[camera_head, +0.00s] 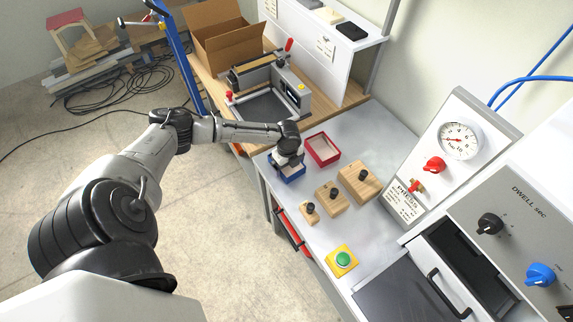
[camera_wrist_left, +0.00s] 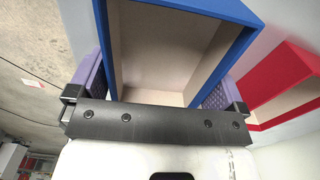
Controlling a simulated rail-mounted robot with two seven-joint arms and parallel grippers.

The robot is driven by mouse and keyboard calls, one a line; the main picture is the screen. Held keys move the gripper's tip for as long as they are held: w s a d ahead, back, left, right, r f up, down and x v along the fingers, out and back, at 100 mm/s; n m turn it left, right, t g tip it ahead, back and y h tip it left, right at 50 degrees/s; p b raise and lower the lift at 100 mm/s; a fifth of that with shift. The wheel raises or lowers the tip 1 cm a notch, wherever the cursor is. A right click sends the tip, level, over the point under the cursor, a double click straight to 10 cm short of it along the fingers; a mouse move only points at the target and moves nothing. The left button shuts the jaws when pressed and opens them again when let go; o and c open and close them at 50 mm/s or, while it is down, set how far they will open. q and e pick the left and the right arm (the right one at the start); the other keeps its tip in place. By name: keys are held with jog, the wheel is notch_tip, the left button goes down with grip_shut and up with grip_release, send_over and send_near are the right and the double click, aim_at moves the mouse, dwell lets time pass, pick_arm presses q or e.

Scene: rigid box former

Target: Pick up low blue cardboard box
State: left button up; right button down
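The low blue cardboard box (camera_head: 291,174) is open-topped with a beige inside and sits near the left edge of the grey table, under my left gripper (camera_head: 288,157). In the left wrist view the blue box (camera_wrist_left: 180,12) fills the upper middle. My left gripper's two purple finger pads (camera_wrist_left: 155,88) lie along the outsides of two opposite walls, with no gap showing. I cannot tell whether its underside touches the table. My right gripper is not in view.
A red open box (camera_head: 322,149) stands close beside the blue one; it also shows in the left wrist view (camera_wrist_left: 285,75). Wooden blocks with black knobs (camera_head: 359,182) and a green button (camera_head: 343,259) are nearer. A large cardboard carton (camera_head: 222,38) stands behind.

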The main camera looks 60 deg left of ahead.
pick_arm(q)
jog(key=c, duration=0.5)
jog(key=shift+c, duration=0.2)
jog(key=shift+r, duration=0.1)
